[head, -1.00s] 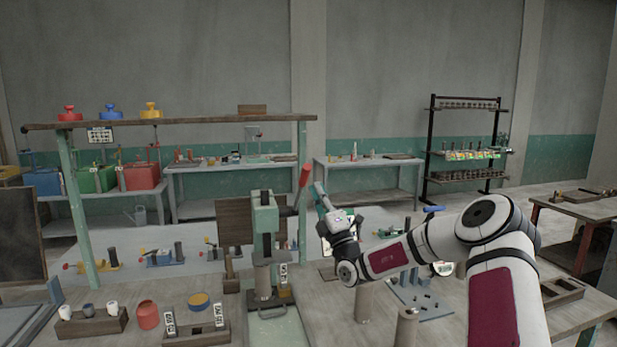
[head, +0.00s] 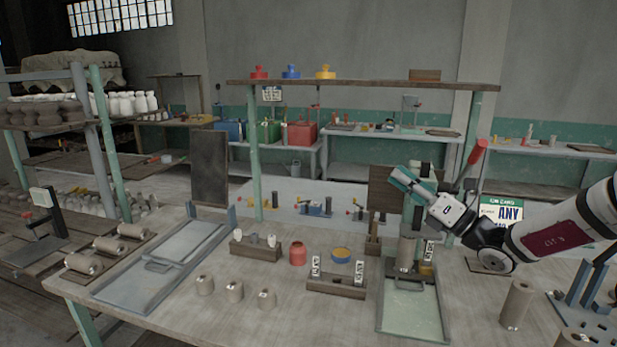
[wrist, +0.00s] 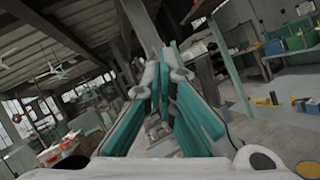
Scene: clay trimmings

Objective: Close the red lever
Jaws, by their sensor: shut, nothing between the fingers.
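A lever with a red grip (head: 478,151) slants up to the right beside the green press (head: 416,212) in the head view. My gripper (head: 396,178) has teal fingers and is raised in front of the press's upper part, left of the red grip and apart from it in the picture. The gripper and wrist hide much of the press head and the lever's lower end. In the wrist view the teal fingers (wrist: 166,60) are together with nothing between them. The red grip cannot be made out there.
Small devices with red knobs, among them a blue one (head: 316,208), stand on a pale bench behind. A wooden holder (head: 337,287), a red jar (head: 297,253) and clay pieces (head: 234,291) stand on the near table. An overhead shelf (head: 360,84) spans above.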

